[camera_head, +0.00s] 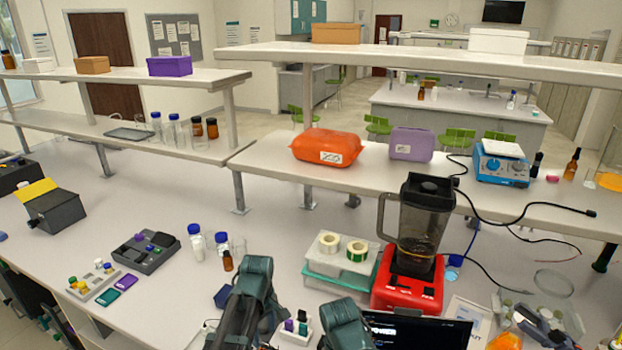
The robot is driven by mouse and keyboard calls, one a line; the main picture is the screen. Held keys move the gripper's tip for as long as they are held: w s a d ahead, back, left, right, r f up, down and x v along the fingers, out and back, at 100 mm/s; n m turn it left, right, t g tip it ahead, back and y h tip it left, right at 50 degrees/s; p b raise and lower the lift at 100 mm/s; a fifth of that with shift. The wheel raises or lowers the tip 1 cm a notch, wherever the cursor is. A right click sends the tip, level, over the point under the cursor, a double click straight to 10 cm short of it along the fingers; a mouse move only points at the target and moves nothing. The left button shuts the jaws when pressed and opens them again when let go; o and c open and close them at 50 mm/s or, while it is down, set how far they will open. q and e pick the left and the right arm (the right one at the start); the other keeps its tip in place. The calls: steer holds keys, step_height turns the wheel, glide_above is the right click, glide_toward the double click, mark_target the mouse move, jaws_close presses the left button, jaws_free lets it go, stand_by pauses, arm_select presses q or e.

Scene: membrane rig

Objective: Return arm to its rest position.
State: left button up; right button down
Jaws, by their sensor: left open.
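My left arm rises from the bottom edge, left of centre, as a dark grey and teal shape. My left gripper (240,318) is low in the picture, seen from above and behind and partly covered by the arm's own links. It is open, and I see nothing held in it. Part of my right arm shows at the bottom centre, beside a small rack (296,327) with coloured pieces. My right gripper is not visible.
A red-based blender (408,288) stands right of the arms, beside stacked boxes with tape rolls (343,255). Blue-capped bottles (195,240), a small brown bottle (228,261) and a dark grey tray (146,252) stand to the left. The bench (105,215) behind is mostly clear.

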arm_select(q)
steer(key=s+d+f+m+b, duration=0.2)
steer(key=s+m, duration=0.2)
steer(key=s+d+f+m+b, duration=0.2)
steer(key=s+d+f+m, duration=0.1)
steer(key=s+m, duration=0.1)
steer(key=s+d+f+m+y+b, duration=0.1)
steer(key=s+d+f+m+b, duration=0.2)
steer(key=m, duration=0.3)
steer(key=shift+s+d+f, duration=0.1)
steer(key=shift+s+f, duration=0.15)
steer(key=shift+s, duration=0.2)
arm_select(e)
step_height(320, 180, down, 9)
steer(key=shift+r, duration=0.2)
arm_select(q)
steer(key=shift+s+d+f+m, duration=0.1)
steer(key=shift+s+d+m, duration=0.15)
steer(key=shift+m, duration=0.25)
arm_select(e)
steer(key=shift+f, duration=0.1)
arm_select(q)
steer(key=shift+a, duration=0.1)
